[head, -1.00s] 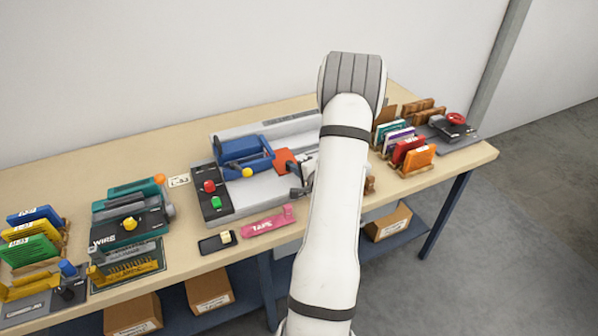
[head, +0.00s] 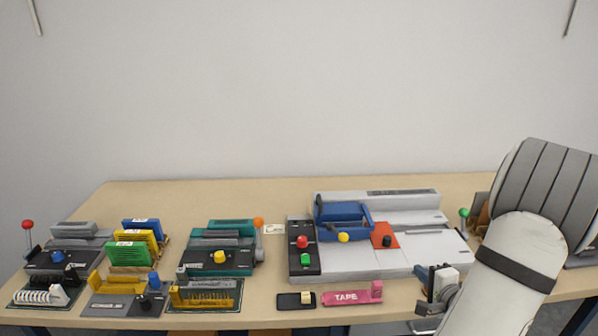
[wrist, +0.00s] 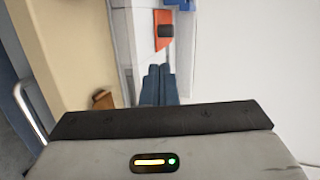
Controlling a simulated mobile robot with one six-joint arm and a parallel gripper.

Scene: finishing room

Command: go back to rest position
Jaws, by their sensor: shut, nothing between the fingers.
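My gripper (head: 424,274) shows in the head view at the right front of the grey machine, partly hidden by its own wrist. My white arm reaches up from the lower right corner and bends at a grey ribbed joint. In the wrist view, my gripper's dark blue fingers (wrist: 158,84) are together, with nothing between them. They point toward the orange-red pad (wrist: 163,28) with a dark knob on the machine. The same pad shows in the head view (head: 384,236). I cannot tell the exact gap between fingers and machine.
The wooden table (head: 180,197) carries the grey machine (head: 400,262) with a blue clamp (head: 342,217), a pink tape tool (head: 350,295), a black tray (head: 292,301), a teal machine (head: 212,262) and colored blocks (head: 134,245) at left. The back strip is clear.

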